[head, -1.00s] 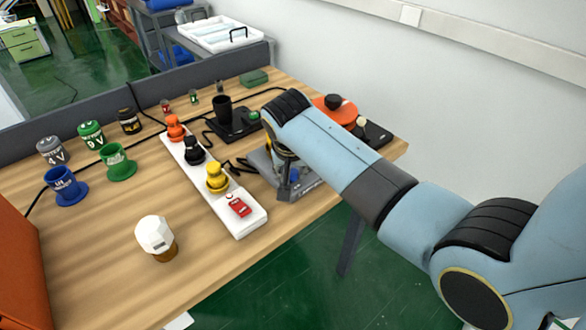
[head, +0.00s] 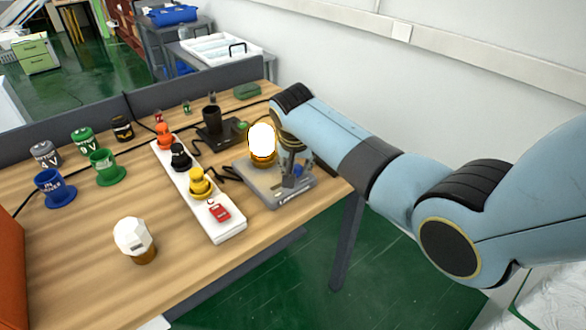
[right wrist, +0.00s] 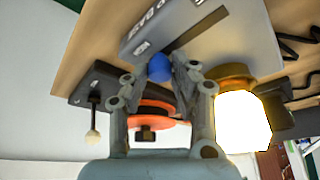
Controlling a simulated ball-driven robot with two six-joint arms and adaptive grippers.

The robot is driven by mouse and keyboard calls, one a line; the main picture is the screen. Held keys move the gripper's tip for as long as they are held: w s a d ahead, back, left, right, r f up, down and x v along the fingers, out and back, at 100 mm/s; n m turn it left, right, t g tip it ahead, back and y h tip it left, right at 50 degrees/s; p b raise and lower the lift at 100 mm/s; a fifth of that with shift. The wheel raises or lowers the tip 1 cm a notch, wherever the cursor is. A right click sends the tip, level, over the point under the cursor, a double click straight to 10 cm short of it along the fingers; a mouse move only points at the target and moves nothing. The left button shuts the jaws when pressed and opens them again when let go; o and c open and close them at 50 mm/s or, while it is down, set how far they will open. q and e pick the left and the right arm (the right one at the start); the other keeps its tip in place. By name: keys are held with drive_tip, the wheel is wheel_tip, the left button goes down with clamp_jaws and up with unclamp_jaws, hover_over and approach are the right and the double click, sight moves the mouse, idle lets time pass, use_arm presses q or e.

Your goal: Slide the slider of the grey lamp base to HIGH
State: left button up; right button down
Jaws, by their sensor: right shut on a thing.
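The grey lamp base (head: 262,187) lies near the right edge of the table. Its bulb (head: 261,140) glows bright white in a brass-coloured socket. In the right wrist view the grey base (right wrist: 250,42) is at the top and the lit bulb (right wrist: 243,122) is at the right. My right gripper (head: 291,172) is over the right part of the base. In the right wrist view my right gripper (right wrist: 160,72) is shut on the blue slider knob (right wrist: 159,67), with a fingertip on each side. The slider's markings are not readable. My left gripper is not in view.
A white power strip (head: 228,229) with orange, black and yellow plugs and a red switch lies left of the base. A loose bulb (head: 132,236) stands at the front. A black device (head: 217,135) is behind. An orange disc (right wrist: 155,120) shows in the right wrist view.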

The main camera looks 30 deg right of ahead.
drive_tip(key=shift+d, duration=0.15)
drive_tip(key=c, duration=1.5)
unclamp_jaws()
drive_tip(key=shift+c, duration=0.2)
drive_tip(key=o, duration=0.4)
drive_tip(key=shift+d, duration=0.15)
drive_tip(key=shift+o, duration=0.2)
drive_tip(key=shift+r, duration=0.2)
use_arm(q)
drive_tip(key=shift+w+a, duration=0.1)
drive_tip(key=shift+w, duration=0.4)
use_arm(e)
drive_tip(key=v, duration=1.1)
drive_tip(key=shift+s+r, duration=0.15)
drive_tip(key=shift+r, duration=0.1)
